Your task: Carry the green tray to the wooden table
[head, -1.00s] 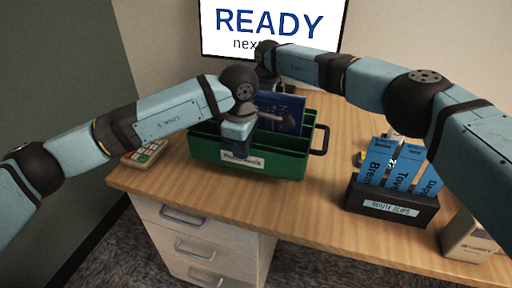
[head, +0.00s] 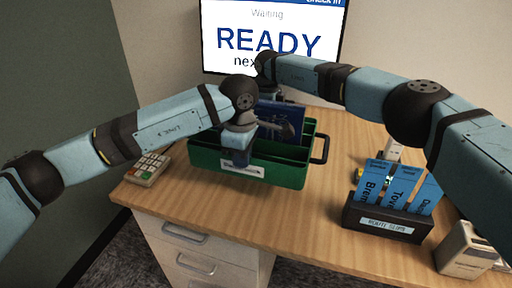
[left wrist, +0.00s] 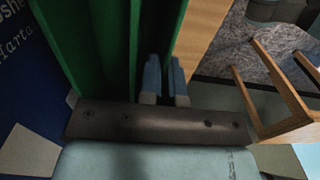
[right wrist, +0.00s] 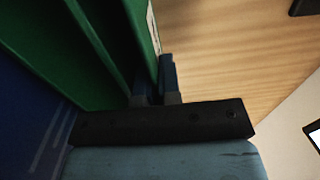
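The green tray (head: 285,173) is over the wooden-topped desk, roughly level, with a white label on its front and a black handle at its right end. A blue folder (head: 292,114) stands in it. My left gripper (head: 238,158) is at the tray's near wall; in the left wrist view its fingers (left wrist: 165,82) close on a green wall. My right gripper is beyond the tray, mostly hidden by the folder in the head view. In the right wrist view its fingers (right wrist: 155,80) close on the tray's other wall. I cannot tell whether the tray's bottom touches the desk.
A keypad (head: 149,169) lies left of the tray. A dark route-slip box (head: 384,227) with blue cards and a pale device (head: 465,250) stand on the right. A monitor (head: 270,35) is behind. A wooden frame with legs (left wrist: 262,90) stands on the floor.

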